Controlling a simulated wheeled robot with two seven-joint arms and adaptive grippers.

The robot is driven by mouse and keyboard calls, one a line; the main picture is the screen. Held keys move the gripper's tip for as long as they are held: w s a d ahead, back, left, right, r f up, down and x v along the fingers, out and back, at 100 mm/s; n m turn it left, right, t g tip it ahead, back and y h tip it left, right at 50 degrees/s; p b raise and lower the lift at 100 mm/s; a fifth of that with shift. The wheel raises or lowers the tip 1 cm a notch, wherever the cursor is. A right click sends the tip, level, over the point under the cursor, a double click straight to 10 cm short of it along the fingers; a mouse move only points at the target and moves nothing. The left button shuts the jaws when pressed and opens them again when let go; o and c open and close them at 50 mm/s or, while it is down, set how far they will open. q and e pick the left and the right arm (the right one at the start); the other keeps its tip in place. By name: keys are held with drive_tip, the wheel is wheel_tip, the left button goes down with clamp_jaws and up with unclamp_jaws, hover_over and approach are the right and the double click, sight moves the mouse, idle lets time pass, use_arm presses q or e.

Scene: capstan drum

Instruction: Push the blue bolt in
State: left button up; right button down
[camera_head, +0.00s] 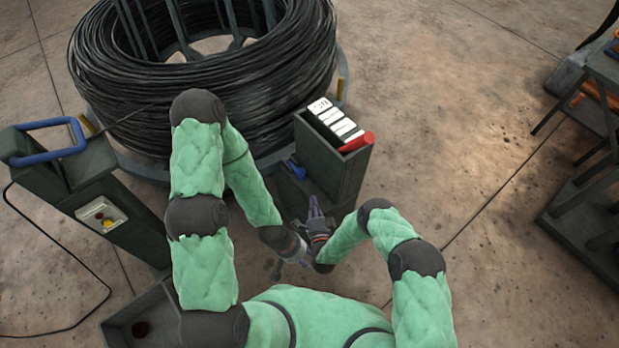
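The blue bolt (296,169) sits low at the left side of the dark box-shaped stand (343,185), near the middle of the camera_head view. It is small, and I cannot tell how far in it is. My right gripper (314,206) is just below and to the right of the bolt, pointing up the picture and apart from it. My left gripper (305,262) is lower, close beside the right wrist. Both grippers are small and partly overlap in view, so their finger gaps are unclear. I see nothing held in either.
A drum wound with black cable (290,70) stands behind the stand. White labelled blocks (333,118) and a red cylinder (357,142) top the stand. A dark cabinet with a blue loop handle (78,130) is at left. A shelf (585,200) is at right; floor between is clear.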

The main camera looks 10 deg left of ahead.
drive_tip(key=shift+w, duration=0.1)
drive_tip(key=b+x, duration=0.3)
drive_tip(key=x, duration=0.5)
drive_tip(key=shift+w+a+f+b, duration=0.1)
drive_tip(key=shift+w+b, duration=0.2)
drive_tip(key=shift+w, duration=0.05)
use_arm(q)
drive_tip(key=shift+f, duration=1.9)
use_arm(e)
drive_tip(key=shift+w+a, duration=0.25)
drive_tip(key=shift+w, duration=0.3)
drive_tip(key=shift+d, duration=0.1)
